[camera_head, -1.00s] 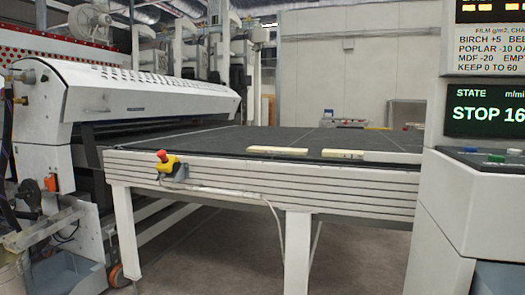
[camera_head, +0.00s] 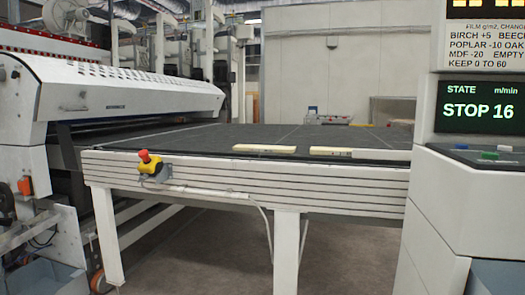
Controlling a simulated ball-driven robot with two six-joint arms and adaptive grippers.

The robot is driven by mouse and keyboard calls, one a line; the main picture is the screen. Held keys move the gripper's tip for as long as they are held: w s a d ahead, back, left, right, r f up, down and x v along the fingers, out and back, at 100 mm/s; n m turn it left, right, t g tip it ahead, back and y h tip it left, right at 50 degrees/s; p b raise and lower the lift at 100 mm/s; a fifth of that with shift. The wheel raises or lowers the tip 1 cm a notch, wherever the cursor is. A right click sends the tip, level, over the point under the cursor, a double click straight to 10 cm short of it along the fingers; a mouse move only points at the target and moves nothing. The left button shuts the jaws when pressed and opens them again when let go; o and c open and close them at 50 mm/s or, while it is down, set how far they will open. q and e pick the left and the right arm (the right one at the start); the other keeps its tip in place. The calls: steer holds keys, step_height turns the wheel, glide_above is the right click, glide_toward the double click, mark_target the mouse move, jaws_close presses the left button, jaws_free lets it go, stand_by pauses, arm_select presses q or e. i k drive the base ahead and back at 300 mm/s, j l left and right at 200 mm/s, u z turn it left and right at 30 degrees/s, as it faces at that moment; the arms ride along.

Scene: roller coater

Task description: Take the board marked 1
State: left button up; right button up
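Two thin pale boards lie flat near the front edge of the dark conveyor bed. The left board (camera_head: 264,149) lies nearer the middle of the bed, and the right board (camera_head: 359,153) lies close to the control cabinet. I cannot read any number on either board from here. A low, thin pale item (camera_head: 322,119) lies at the far side of the bed; I cannot tell what it is. Neither of my grippers shows in the view.
The conveyor table (camera_head: 240,174) has an emergency stop (camera_head: 151,164) on its front side. The coater (camera_head: 125,90) stands at the left. A control cabinet (camera_head: 466,200) with a display reading STOP 16 (camera_head: 480,111) stands at the right. The floor in front is clear.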

mark_target(241, 148)
steer(key=i+j, duration=0.25)
steer(key=i, duration=0.2)
steer(key=i+j, duration=0.3)
steer(key=i, duration=0.2)
steer(key=i+j, duration=0.25)
steer(key=i, duration=0.2)
